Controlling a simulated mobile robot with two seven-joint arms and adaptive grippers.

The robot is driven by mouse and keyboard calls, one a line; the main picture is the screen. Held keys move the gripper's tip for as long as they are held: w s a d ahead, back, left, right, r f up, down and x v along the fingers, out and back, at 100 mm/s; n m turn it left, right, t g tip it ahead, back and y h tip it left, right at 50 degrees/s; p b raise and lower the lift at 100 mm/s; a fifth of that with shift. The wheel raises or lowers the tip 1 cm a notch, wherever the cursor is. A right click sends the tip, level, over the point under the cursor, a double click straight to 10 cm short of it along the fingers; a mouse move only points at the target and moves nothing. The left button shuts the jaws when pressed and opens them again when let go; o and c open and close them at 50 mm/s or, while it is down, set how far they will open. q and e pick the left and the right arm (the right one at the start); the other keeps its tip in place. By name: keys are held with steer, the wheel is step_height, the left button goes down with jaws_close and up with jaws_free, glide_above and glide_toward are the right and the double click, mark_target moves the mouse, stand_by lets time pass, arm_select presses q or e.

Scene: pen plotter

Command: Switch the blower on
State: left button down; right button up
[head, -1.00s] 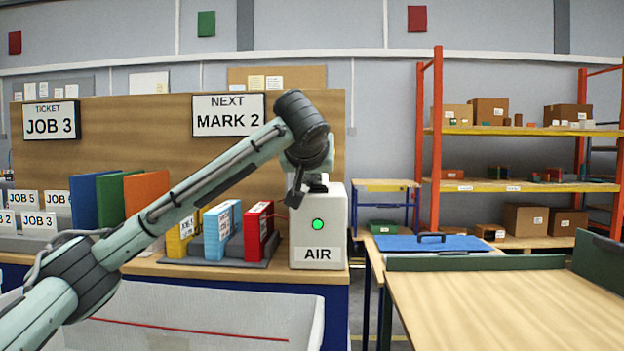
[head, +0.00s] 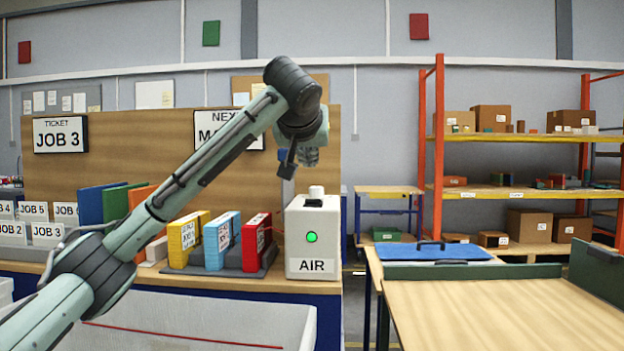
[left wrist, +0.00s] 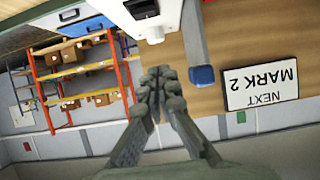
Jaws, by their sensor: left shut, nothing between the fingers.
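The blower is a white box (head: 312,240) marked AIR at the right end of the wooden bench. A round green light (head: 311,237) glows on its front. A short white knob (head: 316,191) stands on its top. The box (left wrist: 155,12) and knob (left wrist: 155,39) also show upside down at the top of the left wrist view. My left gripper (head: 309,158) is above the knob, apart from it, with nothing held. In the left wrist view its fingers (left wrist: 162,76) are together. My right gripper is not in view.
A grey upright piece with a blue end (left wrist: 203,75) stands close beside my left gripper. Yellow, blue and red binders (head: 222,240) stand left of the blower. A wooden backboard (head: 110,175) rises behind. A table (head: 490,305) lies to the right.

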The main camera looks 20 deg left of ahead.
arm_select(q)
steer(key=s+r, duration=0.3)
steer(key=r, duration=0.1)
steer(key=shift+s+d+r, duration=0.1)
steer(key=shift+s+d, duration=0.05)
steer(key=shift+s, duration=0.25)
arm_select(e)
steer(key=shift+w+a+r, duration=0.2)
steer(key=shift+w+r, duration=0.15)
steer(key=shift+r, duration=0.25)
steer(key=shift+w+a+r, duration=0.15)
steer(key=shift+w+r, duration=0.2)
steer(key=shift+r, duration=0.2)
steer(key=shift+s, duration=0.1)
